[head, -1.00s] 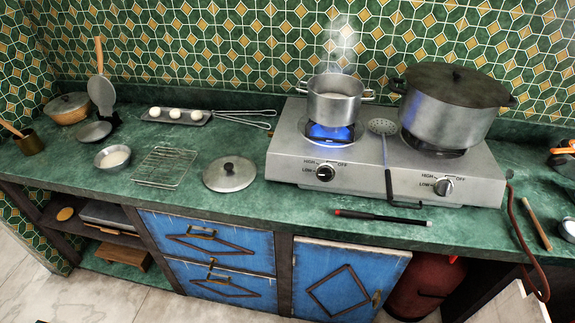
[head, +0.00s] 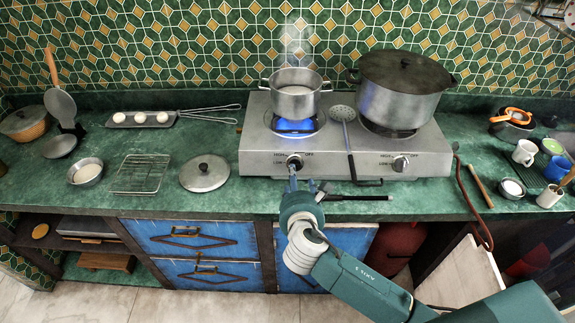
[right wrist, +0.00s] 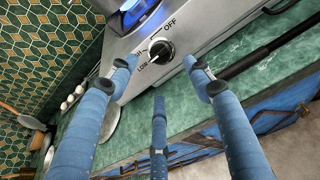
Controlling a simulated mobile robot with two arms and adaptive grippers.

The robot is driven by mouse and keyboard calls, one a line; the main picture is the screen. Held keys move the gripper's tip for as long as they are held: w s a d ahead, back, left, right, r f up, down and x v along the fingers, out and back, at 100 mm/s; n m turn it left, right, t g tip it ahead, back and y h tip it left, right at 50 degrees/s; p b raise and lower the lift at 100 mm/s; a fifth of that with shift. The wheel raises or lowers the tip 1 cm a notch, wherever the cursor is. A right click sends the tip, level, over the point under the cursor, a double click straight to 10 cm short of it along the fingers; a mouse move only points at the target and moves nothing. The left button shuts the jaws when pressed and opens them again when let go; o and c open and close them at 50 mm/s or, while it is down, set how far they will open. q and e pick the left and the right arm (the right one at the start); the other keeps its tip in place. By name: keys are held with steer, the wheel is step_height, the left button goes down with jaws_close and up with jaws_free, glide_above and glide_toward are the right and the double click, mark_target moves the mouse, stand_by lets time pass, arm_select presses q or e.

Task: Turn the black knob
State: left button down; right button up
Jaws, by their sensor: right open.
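The black knob (head: 295,162) is on the front of the steel gas hotplate (head: 225,155), below the left burner. In the right wrist view the black knob (right wrist: 161,49) shows clearly, with a pale pointer line and HIGH, LOW and OFF marks around it. My right gripper (head: 305,186) reaches up in front of it. In the right wrist view its blue fingers (right wrist: 160,75) are spread open and empty, short of the knob, with no visible contact. The left burner has a blue flame (head: 297,127). My left gripper is not in view.
A small steaming pot (head: 296,93) stands on the left burner and a large lidded pot (head: 402,88) on the right one. A second knob (head: 400,163) is to the right. A skimmer (head: 343,122) and a black rod (head: 358,197) lie close by.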

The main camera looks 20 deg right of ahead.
steer(key=x, duration=1)
steer(key=shift+w+d+f+p, duration=0.1)
steer(key=shift+w+d+p, duration=0.1)
steer(key=shift+p, duration=0.2)
steer(key=shift+a, duration=0.1)
steer(key=c, duration=1.1)
